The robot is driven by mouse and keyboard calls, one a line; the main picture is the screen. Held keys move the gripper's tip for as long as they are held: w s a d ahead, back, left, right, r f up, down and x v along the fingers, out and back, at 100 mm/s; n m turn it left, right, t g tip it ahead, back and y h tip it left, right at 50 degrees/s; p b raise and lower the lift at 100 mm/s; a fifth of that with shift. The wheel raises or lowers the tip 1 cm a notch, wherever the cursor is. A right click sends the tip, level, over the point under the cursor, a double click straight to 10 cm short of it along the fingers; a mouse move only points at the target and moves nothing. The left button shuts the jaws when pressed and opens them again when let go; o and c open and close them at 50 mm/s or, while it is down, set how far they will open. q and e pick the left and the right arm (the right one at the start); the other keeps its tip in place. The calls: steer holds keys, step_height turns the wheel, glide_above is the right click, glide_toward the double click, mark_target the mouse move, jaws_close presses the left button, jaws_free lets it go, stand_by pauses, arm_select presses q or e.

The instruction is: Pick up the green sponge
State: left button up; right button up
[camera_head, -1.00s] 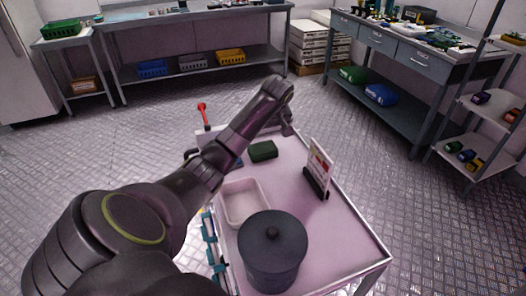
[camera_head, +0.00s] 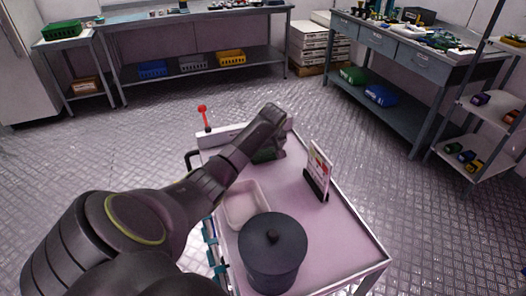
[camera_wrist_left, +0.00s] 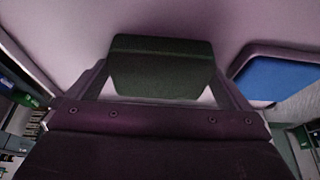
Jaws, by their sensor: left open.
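The green sponge (camera_head: 264,156) lies on the pale cart top, partly hidden by my left arm in the head view. In the left wrist view the dark green sponge (camera_wrist_left: 163,75) is straight ahead in the middle. My left gripper (camera_head: 279,153) is low over the cart at the sponge. In the wrist view its open fingers (camera_wrist_left: 162,88) show on either side of the sponge's near part. I cannot tell whether they touch it. My right gripper is in neither view.
A blue item (camera_wrist_left: 280,78) lies right of the sponge in the wrist view. On the cart stand a white tray (camera_head: 262,213), a dark lidded pot (camera_head: 273,262) and an upright sign (camera_head: 318,172). The cart's right front (camera_head: 345,245) is clear.

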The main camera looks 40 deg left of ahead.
arm_select(q)
steer(key=c, duration=0.9)
steer(key=shift+o, duration=0.2)
step_height(320, 180, up, 10)
steer(key=shift+b, duration=0.3)
steer(key=o, duration=0.4)
steer(key=shift+c, duration=1.3)
